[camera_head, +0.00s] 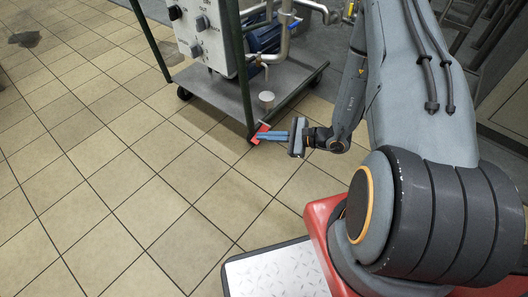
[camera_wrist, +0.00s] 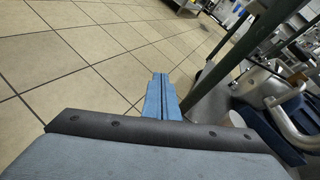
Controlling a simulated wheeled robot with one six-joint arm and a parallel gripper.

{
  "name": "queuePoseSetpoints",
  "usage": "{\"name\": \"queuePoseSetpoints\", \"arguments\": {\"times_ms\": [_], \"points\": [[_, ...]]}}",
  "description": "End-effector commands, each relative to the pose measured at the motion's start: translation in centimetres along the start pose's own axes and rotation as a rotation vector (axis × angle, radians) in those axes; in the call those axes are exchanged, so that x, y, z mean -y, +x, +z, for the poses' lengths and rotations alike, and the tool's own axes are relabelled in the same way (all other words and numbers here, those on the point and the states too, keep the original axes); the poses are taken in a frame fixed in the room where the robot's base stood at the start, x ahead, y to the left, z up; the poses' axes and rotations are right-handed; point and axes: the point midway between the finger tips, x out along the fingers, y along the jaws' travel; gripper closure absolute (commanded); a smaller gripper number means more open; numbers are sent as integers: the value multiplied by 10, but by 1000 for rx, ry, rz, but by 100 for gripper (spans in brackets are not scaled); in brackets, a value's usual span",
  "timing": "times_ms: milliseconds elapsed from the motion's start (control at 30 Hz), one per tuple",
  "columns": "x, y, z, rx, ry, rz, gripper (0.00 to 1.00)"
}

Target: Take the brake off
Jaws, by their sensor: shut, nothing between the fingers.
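A red brake lever (camera_head: 260,130) sits low at the near corner of a wheeled cart (camera_head: 196,82), at the foot of its green post. My gripper (camera_head: 264,136) is close to the floor with its blue fingers together and empty. In the head view the fingertips overlap the red lever; I cannot tell whether they touch it. In the wrist view my gripper (camera_wrist: 160,78) points past the green post (camera_wrist: 225,45). The red lever does not show there, and the caster beside it is hidden.
The cart carries a grey control box (camera_head: 205,35), a blue motor (camera_head: 264,38) and steel pipes. A dark caster (camera_head: 184,93) shows at its left corner. The tiled floor (camera_head: 100,170) to the left is clear, with a dark floor patch (camera_head: 24,39) farther off.

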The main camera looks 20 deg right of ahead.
Motion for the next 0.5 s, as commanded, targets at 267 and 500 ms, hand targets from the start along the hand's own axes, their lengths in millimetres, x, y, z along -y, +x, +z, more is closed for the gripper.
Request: {"name": "queuePoseSetpoints", "arguments": {"times_ms": [267, 500], "points": [[-12, 8, -163, -123, 127, -341, 100], [-17, 2, -202, -172, 149, -436, 100]]}}
